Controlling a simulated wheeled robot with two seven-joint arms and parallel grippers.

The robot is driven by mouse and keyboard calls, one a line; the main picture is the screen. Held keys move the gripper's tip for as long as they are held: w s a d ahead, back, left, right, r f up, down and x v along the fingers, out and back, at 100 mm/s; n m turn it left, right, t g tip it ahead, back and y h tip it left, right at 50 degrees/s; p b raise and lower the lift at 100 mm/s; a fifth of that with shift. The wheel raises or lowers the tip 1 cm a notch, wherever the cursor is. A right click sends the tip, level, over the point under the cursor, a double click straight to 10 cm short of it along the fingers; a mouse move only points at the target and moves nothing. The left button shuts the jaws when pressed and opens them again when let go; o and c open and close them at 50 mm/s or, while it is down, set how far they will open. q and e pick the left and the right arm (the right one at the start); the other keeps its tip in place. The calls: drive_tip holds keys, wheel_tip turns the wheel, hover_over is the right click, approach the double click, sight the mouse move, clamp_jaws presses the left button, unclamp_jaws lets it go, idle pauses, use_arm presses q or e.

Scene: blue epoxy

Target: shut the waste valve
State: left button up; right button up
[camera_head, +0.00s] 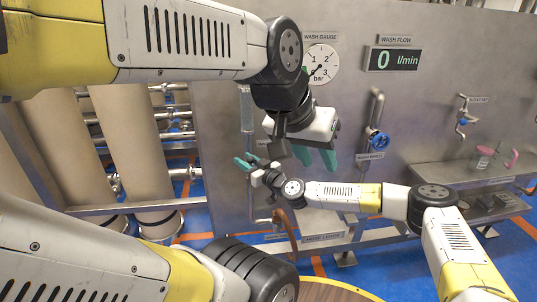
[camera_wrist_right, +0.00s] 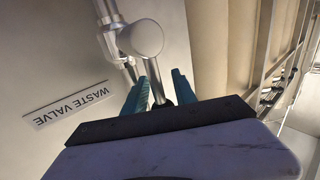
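The waste valve (camera_wrist_right: 142,40) is a silver body on a metal pipe in the right wrist view, with an upside-down "WASTE VALVE" label (camera_wrist_right: 67,103) beside it. In the head view my right gripper (camera_head: 246,162) is at the wall pipe, and the valve is largely hidden. My left gripper (camera_head: 315,156) hangs open and empty in front of the wall.
A wash gauge (camera_head: 320,64) and a flow display reading 0 l/min (camera_head: 393,60) are on the grey wall. A blue-wheeled valve (camera_head: 378,140) is to the right. Beige columns (camera_head: 130,140) stand at left. My left arm hangs above my right gripper.

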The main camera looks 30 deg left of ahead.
clamp_jaws()
idle(1.4)
